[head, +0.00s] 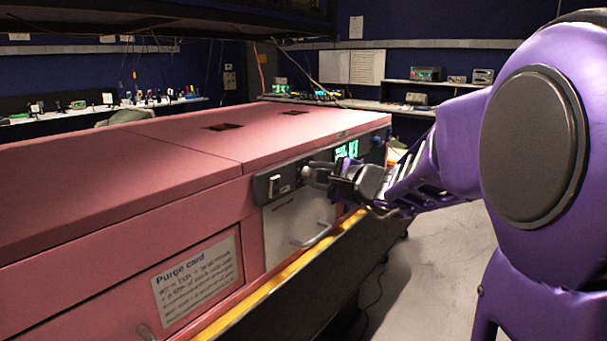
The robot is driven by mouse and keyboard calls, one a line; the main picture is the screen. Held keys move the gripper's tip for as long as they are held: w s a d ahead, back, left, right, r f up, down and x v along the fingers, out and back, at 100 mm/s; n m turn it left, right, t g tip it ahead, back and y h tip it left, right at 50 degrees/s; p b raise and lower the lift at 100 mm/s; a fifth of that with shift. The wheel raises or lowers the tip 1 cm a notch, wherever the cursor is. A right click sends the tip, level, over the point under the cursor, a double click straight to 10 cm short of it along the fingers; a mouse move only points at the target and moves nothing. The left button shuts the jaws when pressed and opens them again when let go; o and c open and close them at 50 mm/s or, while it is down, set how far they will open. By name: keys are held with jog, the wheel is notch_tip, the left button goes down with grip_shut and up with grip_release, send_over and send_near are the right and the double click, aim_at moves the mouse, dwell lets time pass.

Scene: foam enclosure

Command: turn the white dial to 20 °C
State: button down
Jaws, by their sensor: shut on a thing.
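The white dial (307,172) is a small pale round knob on the dark control strip of the pink enclosure, in the middle of the head view. My gripper (317,174) reaches in from the right and is shut on the dial, its fingers covering part of it. The dial's markings and pointer are too small and covered to read. A green-lit display (347,150) sits on the same strip, right of the dial; its figures cannot be read.
A white rocker switch (274,186) is left of the dial. Below it is a grey door with a handle (312,236). A purge card (196,279) is on the pink front. A yellow edge (290,276) runs along the bottom. Grey floor on the right is open.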

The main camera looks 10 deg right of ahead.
jog(key=shift+f+n+t, duration=0.15)
jog(key=shift+n+t, duration=0.35)
jog(key=shift+n, duration=0.8)
jog(key=shift+a, duration=0.1)
jog(key=c, duration=0.6)
grip_release()
